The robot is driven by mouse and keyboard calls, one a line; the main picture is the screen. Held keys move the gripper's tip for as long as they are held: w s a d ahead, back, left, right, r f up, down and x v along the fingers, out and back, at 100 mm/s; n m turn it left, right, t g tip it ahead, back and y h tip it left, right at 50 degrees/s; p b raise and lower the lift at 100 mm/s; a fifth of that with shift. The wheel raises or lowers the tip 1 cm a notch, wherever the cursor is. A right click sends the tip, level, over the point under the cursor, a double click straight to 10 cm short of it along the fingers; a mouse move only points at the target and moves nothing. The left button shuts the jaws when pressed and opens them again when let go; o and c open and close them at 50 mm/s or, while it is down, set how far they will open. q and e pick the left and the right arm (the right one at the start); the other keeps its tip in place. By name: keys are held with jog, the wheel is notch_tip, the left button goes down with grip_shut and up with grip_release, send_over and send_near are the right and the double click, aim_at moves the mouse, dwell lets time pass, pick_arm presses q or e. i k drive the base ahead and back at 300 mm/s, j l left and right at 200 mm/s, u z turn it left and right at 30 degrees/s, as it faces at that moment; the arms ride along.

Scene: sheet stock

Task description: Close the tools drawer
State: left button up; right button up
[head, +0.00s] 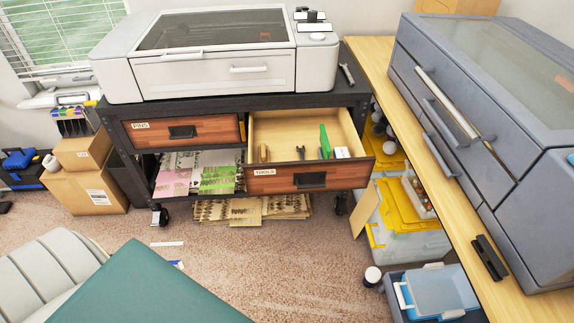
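The tools drawer (287,181) is pulled out of the right side of a dark cart (217,102). Its wooden front has a "TOOLS" label and a black handle (310,180). Inside lie a green tool (324,142), a dark wrench-like tool (301,152), a small wooden-handled item (263,153) and a small white item (342,152). The neighbouring drawer (210,131), with its own label and black handle, is shut at the left. Neither of my grippers is in view.
A white machine (215,50) stands on the cart. A wooden bench (440,205) with a large grey machine (485,100) runs along the right. A green surface (145,290) and a pale seat (45,265) fill the lower left. Carpet (275,265) before the drawer is mostly clear.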

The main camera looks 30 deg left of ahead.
aim_at(282, 130)
jog(key=u, duration=0.7)
jog(key=i+j, duration=0.05)
